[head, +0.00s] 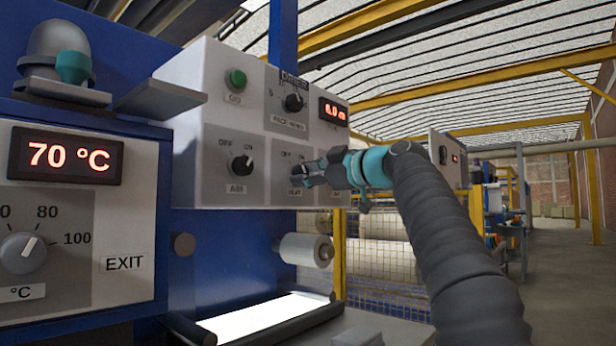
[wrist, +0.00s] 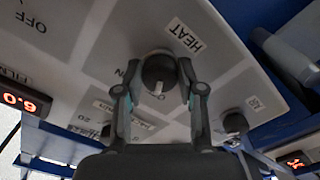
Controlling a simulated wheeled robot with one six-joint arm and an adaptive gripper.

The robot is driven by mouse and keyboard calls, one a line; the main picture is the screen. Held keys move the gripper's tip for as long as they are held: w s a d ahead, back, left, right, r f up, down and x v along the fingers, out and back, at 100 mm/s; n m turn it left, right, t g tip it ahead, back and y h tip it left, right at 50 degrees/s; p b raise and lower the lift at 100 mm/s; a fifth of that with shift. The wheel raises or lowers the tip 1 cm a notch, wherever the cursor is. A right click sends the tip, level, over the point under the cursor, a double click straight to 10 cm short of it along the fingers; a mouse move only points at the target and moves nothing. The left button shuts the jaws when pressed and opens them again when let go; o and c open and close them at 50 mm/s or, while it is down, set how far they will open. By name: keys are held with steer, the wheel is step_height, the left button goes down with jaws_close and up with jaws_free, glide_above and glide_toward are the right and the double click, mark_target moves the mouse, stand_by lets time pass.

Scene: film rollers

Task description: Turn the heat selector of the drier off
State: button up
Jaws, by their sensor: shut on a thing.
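The heat selector (wrist: 159,72) is a round dark knob with a white pointer mark, on a grey plate of the control box. A HEAT label (wrist: 185,36) lies beside it. My gripper (wrist: 160,82) is shut on the knob, with one finger on each side. The pointer mark faces down in the wrist view. In the head view my gripper (head: 305,173) reaches the box (head: 190,70) from the right and hides most of the knob.
The AIR selector (head: 240,164) is beside the heat selector; it also shows in the wrist view (wrist: 235,123). Above are a green button (head: 236,79), another knob (head: 293,102) and a red display (head: 333,112). A shelf (head: 160,99) juts out at left. A white roller (head: 305,250) lies below.

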steer(key=shift+s+r, duration=0.1)
stand_by(0.4)
steer(key=o, duration=1.1)
steer(key=shift+a, duration=0.1)
steer(key=shift+o, duration=0.2)
steer(key=shift+d, duration=0.2)
steer(key=v, duration=1.2)
steer(key=shift+s+a, duration=0.1)
steer(key=shift+a, duration=0.05)
